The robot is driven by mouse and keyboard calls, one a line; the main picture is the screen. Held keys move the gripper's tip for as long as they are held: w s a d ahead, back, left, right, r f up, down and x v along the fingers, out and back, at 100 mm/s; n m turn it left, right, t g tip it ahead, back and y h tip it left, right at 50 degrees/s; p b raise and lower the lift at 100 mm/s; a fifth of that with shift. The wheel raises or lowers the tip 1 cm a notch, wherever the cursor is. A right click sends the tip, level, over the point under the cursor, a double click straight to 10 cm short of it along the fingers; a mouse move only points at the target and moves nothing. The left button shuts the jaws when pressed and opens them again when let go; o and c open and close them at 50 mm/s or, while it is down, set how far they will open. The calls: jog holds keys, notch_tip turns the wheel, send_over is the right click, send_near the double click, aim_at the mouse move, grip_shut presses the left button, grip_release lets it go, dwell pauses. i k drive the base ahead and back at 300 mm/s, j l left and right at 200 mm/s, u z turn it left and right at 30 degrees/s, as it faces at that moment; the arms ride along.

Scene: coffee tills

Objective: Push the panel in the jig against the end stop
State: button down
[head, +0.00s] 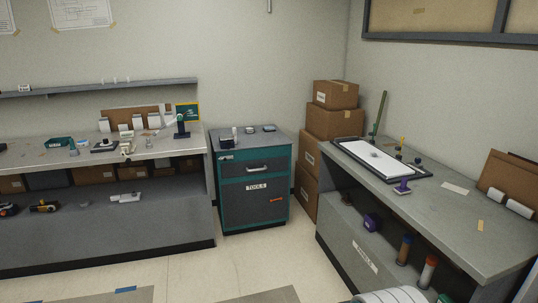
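A white panel (366,153) lies flat inside a dark-framed jig (427,173) on the right-hand workbench. Small dark knobs and a yellowish upright piece (402,142) stand along the jig's far right side. My gripper is not in view.
The right workbench (470,215) also holds a purple-handled tool (403,187) and a paper sheet (454,188). A teal tool cabinet (253,182) and stacked cardboard boxes (334,122) stand left of it. A cluttered bench (185,150) lines the left wall. Floor before the cabinet is clear.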

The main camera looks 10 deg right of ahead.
aim_at(389, 167)
jog(key=i+j+z, duration=0.1)
jog(key=i+z, duration=0.2)
jog(key=i, duration=1.15)
jog(key=i+z, duration=0.35)
jog(key=i, duration=0.2)
jog(key=i+j+z, duration=0.2)
jog(key=i+z, duration=0.15)
jog(key=i, duration=0.15)
jog(key=i+z, duration=0.25)
jog(key=z, duration=0.2)
jog(key=i+z, duration=0.25)
jog(key=z, duration=0.25)
jog(key=i+j+z, duration=0.2)
jog(key=z, duration=0.25)
